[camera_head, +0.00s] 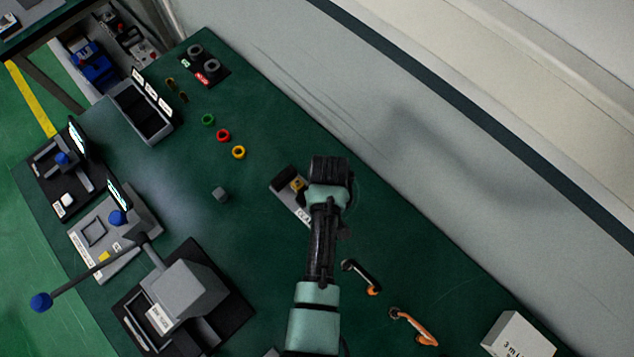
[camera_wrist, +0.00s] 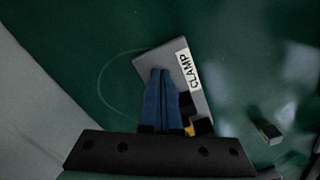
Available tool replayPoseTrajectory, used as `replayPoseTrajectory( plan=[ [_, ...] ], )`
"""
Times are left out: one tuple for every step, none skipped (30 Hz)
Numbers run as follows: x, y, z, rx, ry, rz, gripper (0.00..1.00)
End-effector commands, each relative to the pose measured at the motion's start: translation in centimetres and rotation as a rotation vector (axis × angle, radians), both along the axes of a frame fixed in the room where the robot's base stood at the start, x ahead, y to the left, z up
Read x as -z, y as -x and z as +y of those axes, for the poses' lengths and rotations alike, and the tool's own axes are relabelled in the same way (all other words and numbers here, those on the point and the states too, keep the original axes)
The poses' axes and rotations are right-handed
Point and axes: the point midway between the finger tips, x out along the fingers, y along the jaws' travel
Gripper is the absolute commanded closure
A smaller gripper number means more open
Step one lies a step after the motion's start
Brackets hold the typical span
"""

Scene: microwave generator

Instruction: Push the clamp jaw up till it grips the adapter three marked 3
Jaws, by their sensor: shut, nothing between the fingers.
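The clamp (camera_head: 280,181) is a grey plate with dark blocks, right of the table's middle and partly hidden by my arm. In the wrist view the clamp plate (camera_wrist: 147,62) carries a CLAMP label. A small yellow piece (camera_wrist: 188,129), perhaps the adapter, shows beside a dark block (camera_wrist: 203,126); no 3 is readable. It also shows in the head view (camera_head: 297,184). Whether the jaw touches it I cannot tell. My gripper (camera_wrist: 161,73) is shut and empty, its blue fingers over the clamp plate. In the head view the fingertips are hidden under my wrist.
Green, red (camera_head: 223,135) and yellow rings lie up-left of the clamp. A small grey block (camera_head: 220,194) is left of it. Two orange-and-black tools (camera_head: 414,328) and a white box (camera_head: 517,336) lie below right. Machines with blue knobs stand at left. The wall (camera_head: 400,150) is close on the right.

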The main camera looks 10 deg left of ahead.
Motion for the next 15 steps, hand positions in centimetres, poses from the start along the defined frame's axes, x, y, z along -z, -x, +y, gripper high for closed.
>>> replayPoseTrajectory(
  plan=[
    [-0.11, -0.28, 0.20, -0.002, -0.002, -0.006, 1.00],
    [-0.11, -0.32, 0.25, -0.002, -0.002, -0.006, 1.00],
    [-0.11, -0.35, 0.31, -0.002, -0.002, -0.006, 1.00],
    [-0.10, -0.40, 0.36, -0.002, -0.002, -0.006, 1.00],
    [-0.10, -0.42, 0.41, -0.002, -0.002, -0.006, 1.00],
    [-0.10, -0.46, 0.48, -0.002, -0.002, -0.006, 1.00],
    [-0.10, -0.50, 0.53, -0.002, -0.002, -0.006, 1.00],
    [-0.10, -0.53, 0.58, -0.002, -0.002, -0.006, 1.00],
    [-0.10, -0.59, 0.65, -0.002, -0.002, -0.006, 1.00],
    [-0.10, -0.63, 0.68, -0.001, -0.002, -0.006, 1.00],
    [-0.11, -0.66, 0.74, -0.001, -0.002, -0.007, 1.00],
    [-0.11, -0.72, 0.80, -0.001, -0.002, -0.007, 1.00],
    [-0.12, -0.76, 0.85, -0.001, -0.002, -0.007, 1.00],
    [-0.13, -0.80, 0.89, -0.001, -0.002, -0.007, 1.00],
    [-0.14, -0.84, 0.93, -0.001, -0.002, -0.007, 1.00]
  ],
)
